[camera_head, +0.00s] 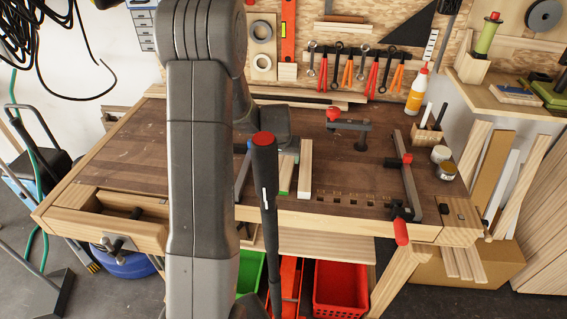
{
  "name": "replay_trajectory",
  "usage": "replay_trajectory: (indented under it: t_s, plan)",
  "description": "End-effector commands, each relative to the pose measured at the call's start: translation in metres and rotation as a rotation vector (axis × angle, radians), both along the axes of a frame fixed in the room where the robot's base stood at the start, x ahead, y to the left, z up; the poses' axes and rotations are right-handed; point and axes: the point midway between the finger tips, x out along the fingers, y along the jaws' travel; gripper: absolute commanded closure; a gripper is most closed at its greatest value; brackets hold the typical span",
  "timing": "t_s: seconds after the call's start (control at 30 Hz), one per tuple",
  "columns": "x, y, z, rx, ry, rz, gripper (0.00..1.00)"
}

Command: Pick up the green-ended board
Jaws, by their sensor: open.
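The green-ended board (286,175) is a pale narrow piece of wood lying on the workbench (330,205), its green end near the front edge. A second pale board (304,170) lies just to its right, without a green end in view. My arm crosses the left middle of the view and reaches over the bench. My gripper (275,148) is open at the back end of the boards, partly hidden by my arm and a black handle. I see nothing held in it. Whether it touches the green-ended board cannot be told.
A black handle with a red top (264,140) stands upright before the bench. A red-handled clamp (405,190) is at the bench's right; another red-knobbed tool (350,125) stands further back. A glue bottle (416,92) and pots are at the back right. The bench's left part is mostly clear.

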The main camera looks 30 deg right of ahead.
Motion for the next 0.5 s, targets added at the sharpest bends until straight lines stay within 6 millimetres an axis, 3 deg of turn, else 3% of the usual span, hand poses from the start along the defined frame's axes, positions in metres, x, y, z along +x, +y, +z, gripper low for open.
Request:
replay_trajectory:
  t_s: [0.2, 0.5]
  plan:
    - [0.005, -0.005, -0.021, 0.001, 0.0, -0.001, 0.29]
    - [0.006, -0.006, -0.025, 0.0, -0.002, -0.001, 0.29]
